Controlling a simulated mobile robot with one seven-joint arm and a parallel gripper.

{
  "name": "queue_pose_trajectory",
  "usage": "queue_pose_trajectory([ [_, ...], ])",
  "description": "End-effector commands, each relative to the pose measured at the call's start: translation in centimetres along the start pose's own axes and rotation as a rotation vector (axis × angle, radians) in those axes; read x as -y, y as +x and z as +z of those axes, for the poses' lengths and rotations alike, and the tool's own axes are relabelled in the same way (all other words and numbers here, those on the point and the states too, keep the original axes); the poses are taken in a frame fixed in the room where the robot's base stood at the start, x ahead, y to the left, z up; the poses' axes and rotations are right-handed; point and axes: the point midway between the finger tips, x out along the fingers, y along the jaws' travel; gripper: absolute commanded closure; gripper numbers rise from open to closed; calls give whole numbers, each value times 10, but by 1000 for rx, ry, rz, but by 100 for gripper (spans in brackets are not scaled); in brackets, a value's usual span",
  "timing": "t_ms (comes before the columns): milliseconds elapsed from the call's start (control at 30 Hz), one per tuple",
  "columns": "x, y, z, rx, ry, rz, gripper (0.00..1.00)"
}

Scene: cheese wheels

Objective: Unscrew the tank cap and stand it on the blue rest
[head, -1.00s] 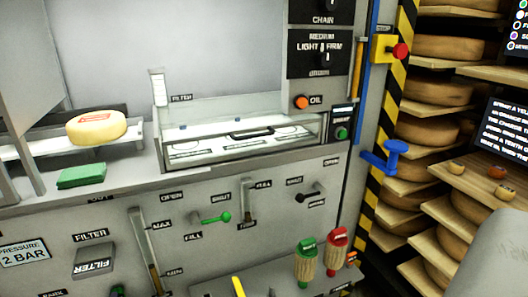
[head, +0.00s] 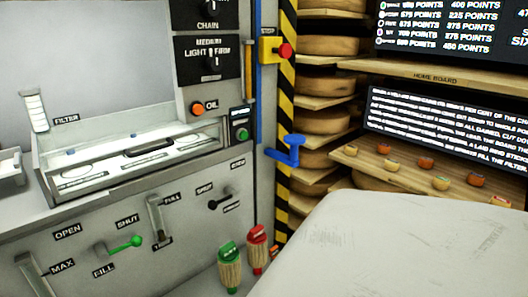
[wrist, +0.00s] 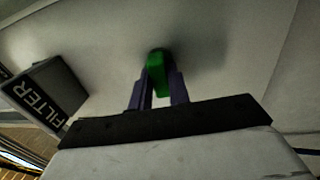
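In the wrist view, my gripper (wrist: 158,85) has its two dark purple fingers closed against the sides of a small green piece, apparently the tank cap (wrist: 157,62). The piece is in front of a pale panel. I cannot tell whether it touches the panel or is held clear of it. The blue rest (head: 287,150) is a bracket with a round top, on the right side of the machine beside the striped post. Nothing stands on it.
A grey FILTER box (wrist: 46,92) sticks out left of my gripper. In the head view, a green-handled lever (head: 126,243), a yellow box with a red button (head: 275,50) and two bottles (head: 230,268) (head: 257,250) are on or by the machine. Shelves of cheese (head: 322,121) stand behind the rest.

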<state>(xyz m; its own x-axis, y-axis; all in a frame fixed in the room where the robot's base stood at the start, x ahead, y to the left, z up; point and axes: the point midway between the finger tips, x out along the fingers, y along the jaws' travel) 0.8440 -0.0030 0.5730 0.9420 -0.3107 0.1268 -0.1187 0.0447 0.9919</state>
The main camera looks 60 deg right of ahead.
Motion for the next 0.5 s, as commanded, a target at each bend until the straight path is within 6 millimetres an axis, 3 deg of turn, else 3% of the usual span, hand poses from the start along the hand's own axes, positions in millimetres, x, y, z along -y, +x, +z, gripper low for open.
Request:
queue_pose_trajectory([
  [100,0,0,0,0,0,0,100],
  [500,-1,-6,0,-1,1,0,100],
])
